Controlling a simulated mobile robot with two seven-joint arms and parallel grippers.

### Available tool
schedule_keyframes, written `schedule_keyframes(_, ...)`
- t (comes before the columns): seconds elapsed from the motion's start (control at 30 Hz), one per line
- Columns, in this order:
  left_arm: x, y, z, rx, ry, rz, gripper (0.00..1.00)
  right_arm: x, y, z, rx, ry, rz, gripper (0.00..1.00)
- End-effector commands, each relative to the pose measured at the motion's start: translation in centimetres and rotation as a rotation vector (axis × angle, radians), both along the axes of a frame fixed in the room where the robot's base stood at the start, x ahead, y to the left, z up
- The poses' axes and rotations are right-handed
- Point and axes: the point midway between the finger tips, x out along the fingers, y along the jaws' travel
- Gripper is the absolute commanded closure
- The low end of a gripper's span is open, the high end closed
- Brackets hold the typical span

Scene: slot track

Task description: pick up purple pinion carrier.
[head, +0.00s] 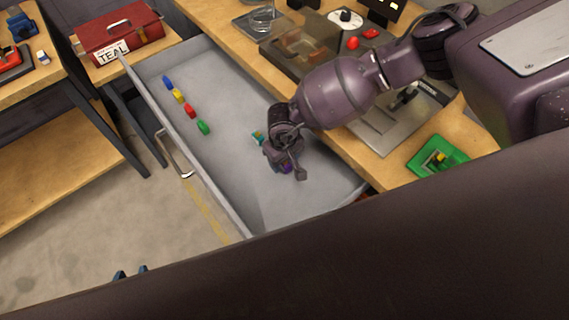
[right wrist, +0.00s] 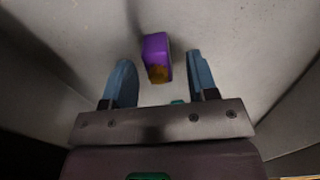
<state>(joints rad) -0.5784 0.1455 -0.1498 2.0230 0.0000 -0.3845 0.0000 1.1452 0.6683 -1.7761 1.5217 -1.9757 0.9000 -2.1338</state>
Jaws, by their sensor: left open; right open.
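The purple pinion carrier (right wrist: 156,50) lies on the floor of the open grey drawer (head: 225,165). It has an orange-brown part at its near end. In the head view only a bit of purple (head: 286,168) shows beneath my right gripper (head: 287,165). In the right wrist view my right gripper (right wrist: 160,62) is open, with its two blue fingers on either side of the carrier and a gap on each side.
A small teal piece (head: 257,137) lies in the drawer beside my right gripper. Blue, yellow, red and green pieces (head: 190,111) lie in a row by the drawer's left wall. The worktop (head: 345,137) borders the right side. A green tray (head: 425,146) and red TEAL box (head: 120,35) stand outside.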

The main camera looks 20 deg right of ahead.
Motion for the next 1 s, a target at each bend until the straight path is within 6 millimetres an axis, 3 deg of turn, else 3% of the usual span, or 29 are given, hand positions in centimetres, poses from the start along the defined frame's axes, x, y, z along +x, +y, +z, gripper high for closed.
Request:
schedule_keyframes(0.1,0.0,-0.02,-0.02,0.0,-0.001,0.0,0.57,0.03,-0.05,-0.86,-0.001,0.0,0.0,0.47)
schedule_keyframes(0.37,-0.03,-0.03,0.21,0.0,-0.003,0.0,0.57,0.06,-0.03,-0.9,-0.001,-0.001,0.0,0.47)
schedule_keyframes(0.7,-0.22,0.01,-0.11,-0.001,0.005,0.001,0.57,0.06,-0.04,-0.89,-0.001,-0.001,-0.001,0.99)
schedule_keyframes(1.0,-0.29,0.03,-0.23,0.0,0.008,0.002,0.57,0.1,-0.04,-0.55,0.0,-0.002,-0.001,1.0)
